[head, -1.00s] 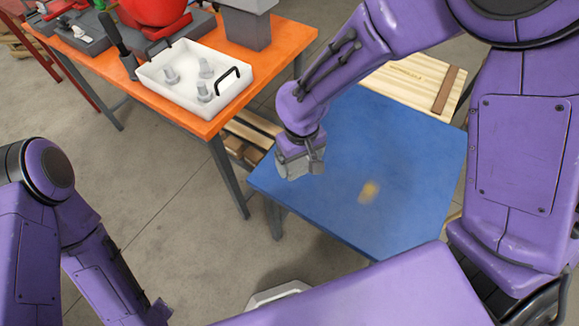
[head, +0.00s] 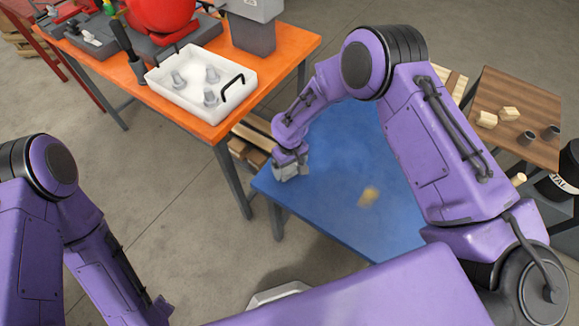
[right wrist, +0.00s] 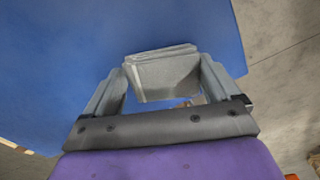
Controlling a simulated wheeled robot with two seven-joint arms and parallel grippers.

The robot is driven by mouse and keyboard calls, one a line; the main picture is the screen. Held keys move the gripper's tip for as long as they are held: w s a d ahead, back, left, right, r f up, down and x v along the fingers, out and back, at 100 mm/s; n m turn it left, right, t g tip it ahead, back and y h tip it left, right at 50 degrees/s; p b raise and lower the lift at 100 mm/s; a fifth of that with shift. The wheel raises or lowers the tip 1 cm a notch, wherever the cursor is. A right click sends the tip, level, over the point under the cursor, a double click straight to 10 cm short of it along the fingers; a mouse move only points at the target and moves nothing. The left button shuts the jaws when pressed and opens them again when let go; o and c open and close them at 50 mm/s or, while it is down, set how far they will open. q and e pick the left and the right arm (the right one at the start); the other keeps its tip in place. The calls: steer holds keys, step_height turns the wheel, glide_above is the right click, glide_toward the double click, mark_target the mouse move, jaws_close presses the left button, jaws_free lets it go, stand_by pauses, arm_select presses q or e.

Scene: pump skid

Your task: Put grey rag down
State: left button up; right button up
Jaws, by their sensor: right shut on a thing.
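The grey rag (right wrist: 163,76) is a folded, flat-sided bundle between the two fingers of my right gripper (right wrist: 163,88) in the right wrist view. The gripper is shut on it. In the head view my right gripper (head: 290,170) is low over the left edge of the blue table top (head: 335,185). The rag is hard to tell from the grey fingers there. I cannot tell whether the rag touches the table. My left arm shows at the lower left, but its gripper is out of view.
A yellowish smudge (head: 368,196) marks the blue top, which is otherwise clear. An orange bench (head: 285,50) with a white tray (head: 240,99) of several grey fittings stands behind left. A brown table (head: 500,92) with small blocks and cups stands at right.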

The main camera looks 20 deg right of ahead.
mark_target(289, 167)
steer(key=shift+f, duration=0.9)
steer(key=o, duration=0.7)
steer(key=shift+o, duration=0.2)
steer(key=shift+r, duration=0.1)
step_height(289, 167, up, 12)
steer(key=b, duration=0.1)
steer(key=shift+s+a, duration=0.1)
